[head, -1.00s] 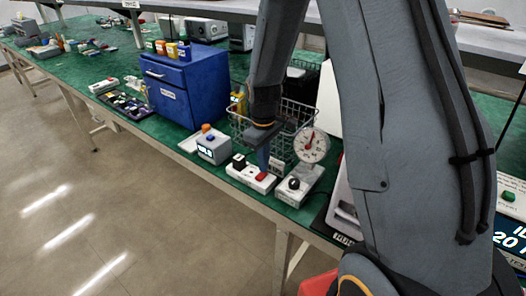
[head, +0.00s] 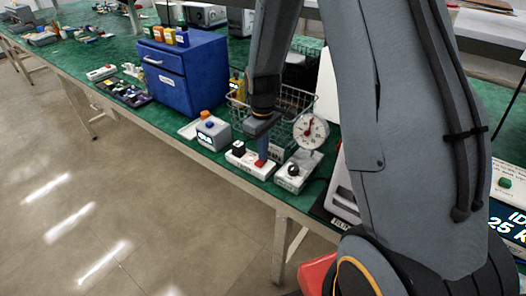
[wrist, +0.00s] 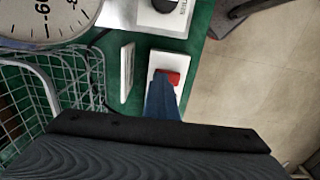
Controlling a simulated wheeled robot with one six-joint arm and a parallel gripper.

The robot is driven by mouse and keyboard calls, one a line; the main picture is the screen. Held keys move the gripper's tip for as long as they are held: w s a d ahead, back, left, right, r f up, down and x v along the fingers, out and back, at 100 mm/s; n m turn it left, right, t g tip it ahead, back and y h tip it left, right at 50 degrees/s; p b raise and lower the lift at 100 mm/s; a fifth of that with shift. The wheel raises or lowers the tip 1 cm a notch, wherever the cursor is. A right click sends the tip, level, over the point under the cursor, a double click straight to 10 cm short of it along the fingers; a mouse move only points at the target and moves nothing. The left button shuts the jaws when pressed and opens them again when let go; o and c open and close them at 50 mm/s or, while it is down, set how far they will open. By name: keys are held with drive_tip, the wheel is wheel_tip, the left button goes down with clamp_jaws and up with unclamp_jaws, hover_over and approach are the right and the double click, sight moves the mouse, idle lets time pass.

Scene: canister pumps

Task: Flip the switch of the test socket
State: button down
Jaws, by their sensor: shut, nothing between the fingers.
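In the wrist view the red switch (wrist: 173,77) shows at the fingertips, on the white block (wrist: 155,62). My gripper (head: 263,157) points down over the switch with its blue fingers shut and empty. It also shows in the wrist view (wrist: 163,85). The fingertips are at or just above the switch; I cannot tell if they touch. They hide part of it.
A scale with a round dial (head: 310,131) and a white block with a black knob (head: 294,170) stand close on the right. A wire basket (head: 285,100) is behind. A grey display box (head: 213,133) and blue cabinet (head: 185,75) are left.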

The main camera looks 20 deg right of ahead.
sight(260, 162)
drive_tip(key=shift+s+a+p, duration=0.3)
drive_tip(key=shift+s+a, duration=0.25)
drive_tip(key=shift+a, duration=0.1)
drive_tip(key=shift+w+r+p, duration=0.1)
drive_tip(key=shift+r+p, duration=0.45)
drive_tip(key=shift+r, duration=0.15)
wheel_tip(260, 162, up, 13)
drive_tip(key=shift+f, duration=0.2)
drive_tip(key=c, duration=2.1)
unclamp_jaws()
drive_tip(key=s+m, duration=0.2)
drive_tip(key=s, duration=0.3)
drive_tip(key=s+m, duration=0.2)
drive_tip(key=s, duration=0.4)
drive_tip(key=s+f+m+t, duration=0.1)
drive_tip(key=s+m, duration=0.2)
drive_tip(key=s, duration=0.2)
drive_tip(key=shift+s+d, duration=0.2)
drive_tip(key=shift+d, duration=0.1)
drive_tip(key=o, duration=0.3)
drive_tip(key=shift+s, duration=0.15)
drive_tip(key=shift+o, duration=0.2)
drive_tip(key=shift+a, duration=0.1)
